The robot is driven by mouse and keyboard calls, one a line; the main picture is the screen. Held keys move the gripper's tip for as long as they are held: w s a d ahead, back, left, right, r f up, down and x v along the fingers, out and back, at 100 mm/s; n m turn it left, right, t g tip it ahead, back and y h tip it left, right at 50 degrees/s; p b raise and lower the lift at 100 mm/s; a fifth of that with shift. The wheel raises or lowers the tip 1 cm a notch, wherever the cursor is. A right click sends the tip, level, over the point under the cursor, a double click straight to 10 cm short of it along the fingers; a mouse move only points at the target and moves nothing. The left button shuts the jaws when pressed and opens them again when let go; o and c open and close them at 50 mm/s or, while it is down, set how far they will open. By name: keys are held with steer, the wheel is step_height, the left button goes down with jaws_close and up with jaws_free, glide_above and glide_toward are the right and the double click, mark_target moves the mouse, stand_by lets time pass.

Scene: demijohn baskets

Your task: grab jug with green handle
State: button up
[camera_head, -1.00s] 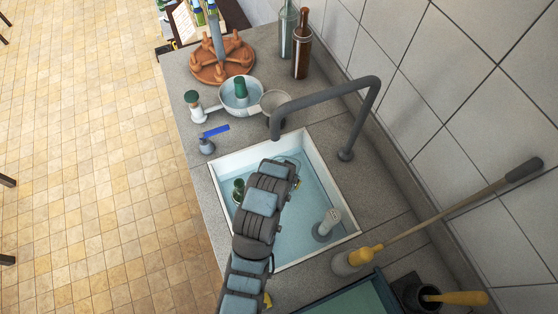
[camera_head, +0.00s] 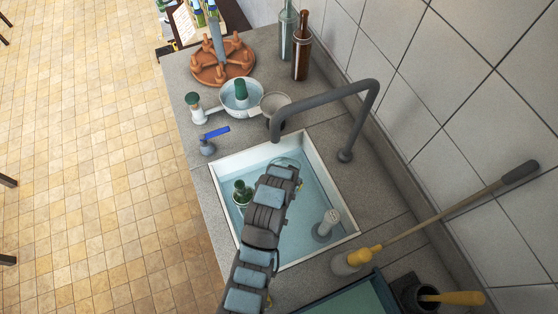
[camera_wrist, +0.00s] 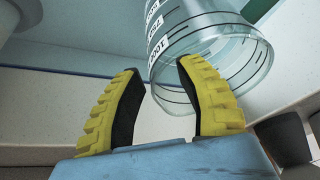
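A clear glass jug (camera_wrist: 210,45) with printed measuring marks lies tilted in the upper middle of the wrist view. I cannot tell whether the right finger touches the glass. In the head view, a clear glass rim (camera_head: 286,162) shows at the far end of the sink, beside my arm's end, which hides most of it. A green-topped glass vessel (camera_head: 242,194) stands in the sink, left of my arm.
The white-rimmed sink (camera_head: 344,207) surrounds my arm's end. A grey tap (camera_head: 345,105) arches over its far right corner. A grey-white fitting (camera_head: 327,222) stands in the sink. Pans (camera_head: 240,107) and bottles (camera_head: 302,55) stand beyond.

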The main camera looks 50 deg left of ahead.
steer(key=shift+w+d+f, duration=0.1)
steer(key=shift+w+f, duration=0.1)
steer(key=shift+f, duration=0.4)
steer(key=shift+w+d+f, duration=0.1)
steer(key=shift+w+f, duration=0.05)
steer(key=shift+f, duration=0.45)
steer(key=shift+p+x, duration=0.35)
steer(key=shift+x, duration=0.65)
steer(key=shift+a, duration=0.1)
jaws_close()
